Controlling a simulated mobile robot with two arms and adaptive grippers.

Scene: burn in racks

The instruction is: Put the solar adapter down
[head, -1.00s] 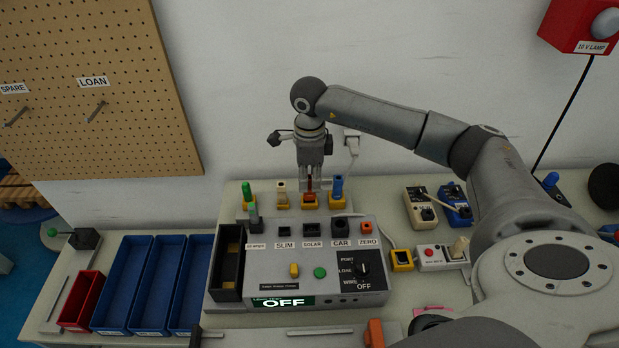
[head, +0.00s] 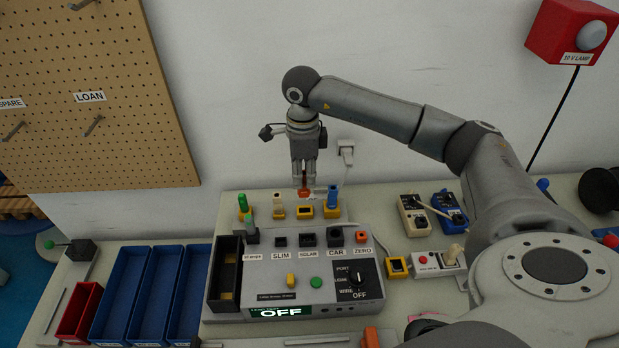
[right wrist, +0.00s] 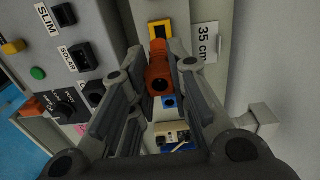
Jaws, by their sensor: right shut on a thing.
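My right gripper (head: 304,182) is shut on the orange-red solar adapter (head: 304,192), which hangs upright below the fingertips. In the head view the adapter is just above a yellow holder (head: 305,212) in the row behind the control box; the gap looks small. The right wrist view shows the adapter (right wrist: 159,76) between the fingers, with a yellow holder with a dark opening (right wrist: 160,30) beyond it. The SOLAR socket (head: 307,240) on the box looks dark and empty. My left gripper is not in view.
Green (head: 243,204), cream (head: 278,205) and blue (head: 332,199) adapters stand in the same row. The control box (head: 222,307) reads OFF. Blue bins (head: 120,300) and a red bin (head: 77,310) lie left. Two meters (head: 414,214) stand right. The wall is close behind.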

